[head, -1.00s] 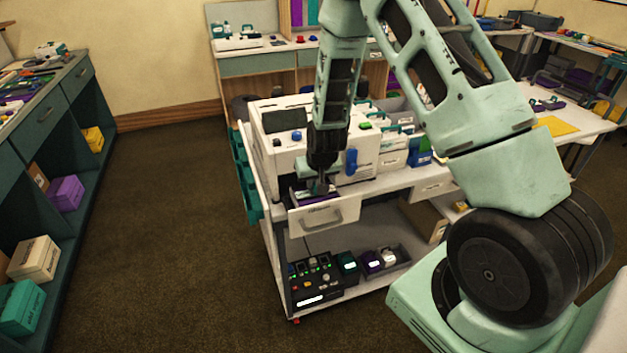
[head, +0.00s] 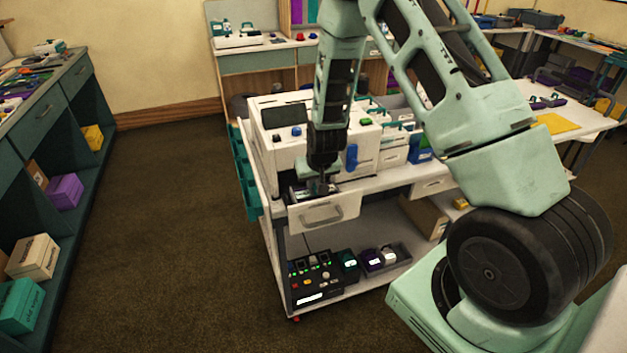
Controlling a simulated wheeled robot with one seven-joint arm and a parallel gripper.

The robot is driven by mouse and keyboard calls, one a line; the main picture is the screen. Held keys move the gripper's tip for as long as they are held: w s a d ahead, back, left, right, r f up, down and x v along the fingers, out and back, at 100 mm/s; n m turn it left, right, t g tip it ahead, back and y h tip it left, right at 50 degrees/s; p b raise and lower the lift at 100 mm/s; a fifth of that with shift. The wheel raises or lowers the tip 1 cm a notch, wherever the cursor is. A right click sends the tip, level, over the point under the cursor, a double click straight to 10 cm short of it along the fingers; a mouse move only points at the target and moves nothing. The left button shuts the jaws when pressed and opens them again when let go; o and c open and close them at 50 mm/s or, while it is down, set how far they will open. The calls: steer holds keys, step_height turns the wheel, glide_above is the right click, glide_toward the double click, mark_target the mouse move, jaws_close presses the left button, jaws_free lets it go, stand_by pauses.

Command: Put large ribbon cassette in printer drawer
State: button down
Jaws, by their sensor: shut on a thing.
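The white printer (head: 283,160) stands on a cart, and its drawer (head: 300,219) is pulled out at the front with a looped handle. My gripper (head: 319,187) points straight down over the open drawer. It is shut on the large ribbon cassette (head: 310,193), a dark piece of which only a small part shows. The cassette is at the drawer opening, low between the drawer front and the printer body. The drawer front and my gripper hide most of it, so I cannot tell whether it touches the drawer floor.
A dark control box (head: 314,277) and a tray of small items (head: 385,258) sit on the cart's lower shelf. A blue lever (head: 351,158) sticks out just right of my gripper. White boxes stand farther right. Floor (head: 180,230) left of the cart is clear.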

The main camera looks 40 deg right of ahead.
steer(key=shift+f, duration=0.45)
steer(key=shift+b, duration=0.3)
steer(key=c, duration=1.5)
jaws_free()
steer(key=shift+f, duration=0.1)
steer(key=shift+o, duration=0.2)
steer(key=b+v, duration=0.1)
steer(key=v, duration=1.6)
steer(key=shift+r, duration=0.2)
steer(key=shift+a, duration=0.1)
